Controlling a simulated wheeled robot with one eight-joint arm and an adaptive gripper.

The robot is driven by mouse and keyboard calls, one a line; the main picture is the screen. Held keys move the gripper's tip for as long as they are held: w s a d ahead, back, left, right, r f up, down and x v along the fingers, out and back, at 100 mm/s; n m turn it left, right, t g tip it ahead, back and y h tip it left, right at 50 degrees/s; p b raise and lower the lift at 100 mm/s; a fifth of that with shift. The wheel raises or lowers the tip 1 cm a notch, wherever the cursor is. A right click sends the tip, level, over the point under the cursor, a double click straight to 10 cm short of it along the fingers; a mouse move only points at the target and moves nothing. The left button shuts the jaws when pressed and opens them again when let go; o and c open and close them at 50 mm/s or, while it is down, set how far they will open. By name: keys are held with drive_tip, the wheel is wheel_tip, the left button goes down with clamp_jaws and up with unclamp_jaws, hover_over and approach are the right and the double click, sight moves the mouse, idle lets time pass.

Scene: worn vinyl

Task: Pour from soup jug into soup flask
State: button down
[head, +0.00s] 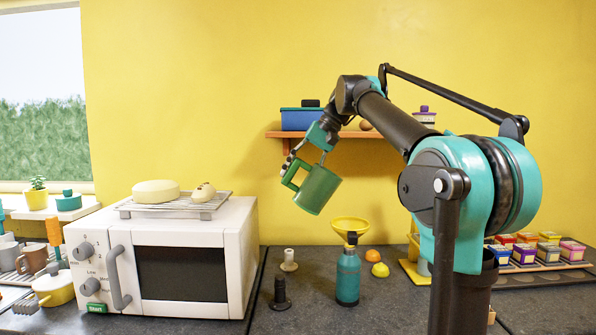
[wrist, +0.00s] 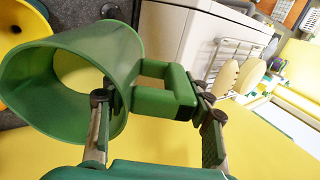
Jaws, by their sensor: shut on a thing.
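The green soup jug (head: 317,190) hangs in the air, tilted, above the counter. My gripper (head: 304,157) is shut on its handle (wrist: 165,90). In the wrist view the jug's wide mouth (wrist: 30,95) faces left, and no soup shows in the part of its inside that I see. The teal soup flask (head: 348,277) stands upright on the counter, below and slightly right of the jug. A dark piece (head: 352,238) shows at its top, in front of a yellow bowl or funnel (head: 349,225). I cannot tell whether the flask's mouth is open.
A white microwave (head: 190,260) with a rack on top stands left of the jug. A dark grinder (head: 280,293) and a pale one (head: 289,260) stand left of the flask. Orange and yellow fruit (head: 380,270) lie right of it. A wall shelf (head: 375,134) is behind my arm.

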sight(302, 186)
drive_tip(key=shift+f, duration=0.8)
drive_tip(key=shift+d+r+y, duration=0.3)
drive_tip(key=shift+r+y, duration=0.25)
drive_tip(key=shift+y, duration=0.05)
drive_tip(key=shift+d+r+y, duration=0.2)
drive_tip(key=shift+r+y, duration=0.8)
drive_tip(key=shift+r, duration=0.1)
drive_tip(key=shift+f, duration=2.2)
drive_tip(key=shift+d+r+y, duration=0.1)
drive_tip(key=shift+d+y, duration=0.55)
drive_tip(key=shift+y, duration=0.65)
drive_tip(key=shift+d+r+y, duration=0.1)
drive_tip(key=shift+d+y, duration=0.45)
drive_tip(key=shift+y, duration=0.25)
